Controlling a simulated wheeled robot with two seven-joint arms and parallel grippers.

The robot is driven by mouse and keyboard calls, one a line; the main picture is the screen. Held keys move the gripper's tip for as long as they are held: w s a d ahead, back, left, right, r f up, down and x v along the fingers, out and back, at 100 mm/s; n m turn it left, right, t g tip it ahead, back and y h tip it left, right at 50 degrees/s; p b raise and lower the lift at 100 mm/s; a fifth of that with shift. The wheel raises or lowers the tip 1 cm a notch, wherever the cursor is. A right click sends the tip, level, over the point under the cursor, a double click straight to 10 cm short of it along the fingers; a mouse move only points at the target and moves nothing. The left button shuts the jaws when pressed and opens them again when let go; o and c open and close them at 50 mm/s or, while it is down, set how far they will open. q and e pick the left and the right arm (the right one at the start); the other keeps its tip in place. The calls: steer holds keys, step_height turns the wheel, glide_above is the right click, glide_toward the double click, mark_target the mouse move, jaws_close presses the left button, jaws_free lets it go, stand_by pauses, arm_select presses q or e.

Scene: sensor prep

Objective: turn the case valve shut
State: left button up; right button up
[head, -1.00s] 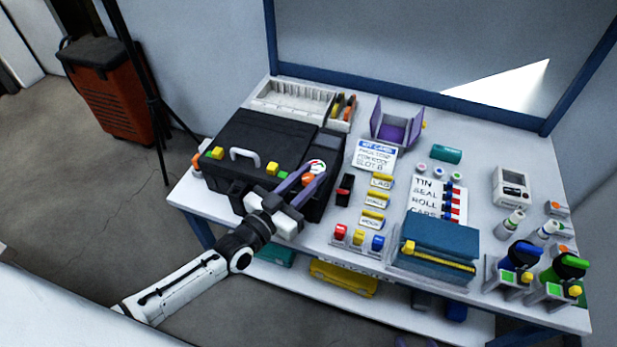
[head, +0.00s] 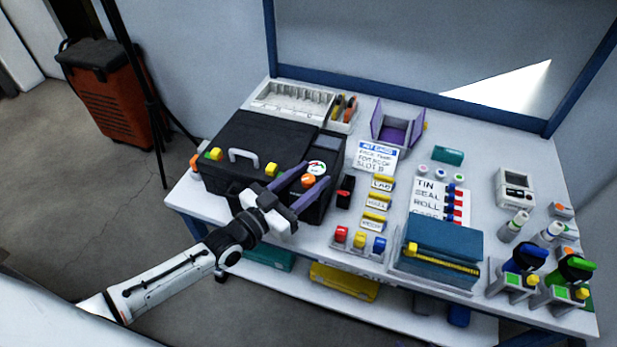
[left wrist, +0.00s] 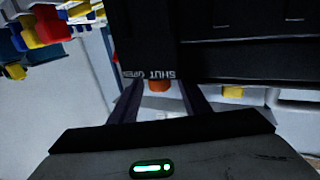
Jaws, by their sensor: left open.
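The black case (head: 262,140) stands on the left of the bench. The case valve, a small orange knob (head: 308,181), sits at its front right corner beside a round dial (head: 317,168). My left gripper (head: 316,173) is open, its two purple fingers on either side of the knob and apart from it. In the left wrist view the orange knob (left wrist: 158,86) shows between the fingers, next to upside-down "SHUT" and "OPEN" lettering (left wrist: 150,75). I cannot tell which word the valve points to. My right gripper is not in view.
A black block with a red top (head: 345,190) stands close to the right of the fingers. Labelled yellow-topped holders (head: 377,201), a row of coloured blocks (head: 359,241) and a blue box (head: 440,245) lie further right. A yellow latch (head: 271,169) is on the case front.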

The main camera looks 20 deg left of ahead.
arm_select(q)
steer(key=v, duration=1)
steer(key=shift+p, duration=0.45)
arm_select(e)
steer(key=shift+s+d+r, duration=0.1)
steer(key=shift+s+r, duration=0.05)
arm_select(q)
steer(key=shift+s, duration=0.1)
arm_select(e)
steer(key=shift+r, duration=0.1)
arm_select(q)
steer(key=s+d+f+n+g+y+p, duration=0.1)
steer(key=s+d+f+g+y, duration=0.1)
steer(key=s+f, duration=0.3)
steer(key=s+d+f+n+g+y+p, duration=0.1)
steer(key=s+f+g, duration=0.4)
steer(key=s, duration=0.6)
steer(key=shift+s+d+f+n+g+y, duration=0.2)
steer(key=shift+d+f+n+g+y, duration=0.15)
steer(key=shift+d+f+y, duration=0.55)
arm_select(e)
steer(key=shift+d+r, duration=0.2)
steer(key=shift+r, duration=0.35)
arm_select(q)
steer(key=shift+a+r, duration=0.1)
